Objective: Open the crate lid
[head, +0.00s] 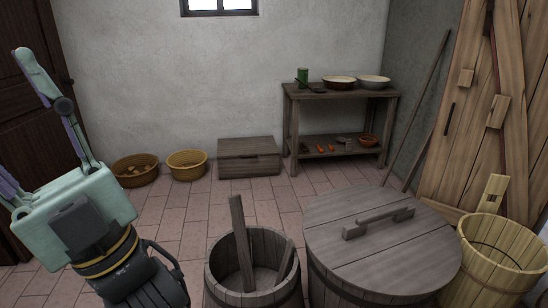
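A low grey-brown wooden crate (250,167) stands on the floor against the back wall, left of the shelf table. Its flat plank lid (247,146) looks shut, lying level on the box. A small dark mark shows near the lid's front edge, too small to make out. My gripper (152,287), black below yellow bands, is at the bottom left, well in front of the crate and apart from it. Its fingertips are not clearly seen, so its opening cannot be told.
Two wicker baskets (187,162) stand left of the crate. A wooden table (340,93) with bowls is to its right. An open wooden tub (254,268), a large lidded barrel (385,245) and a pale bucket (497,255) fill the front right. Tiled floor (190,210) before the crate is clear.

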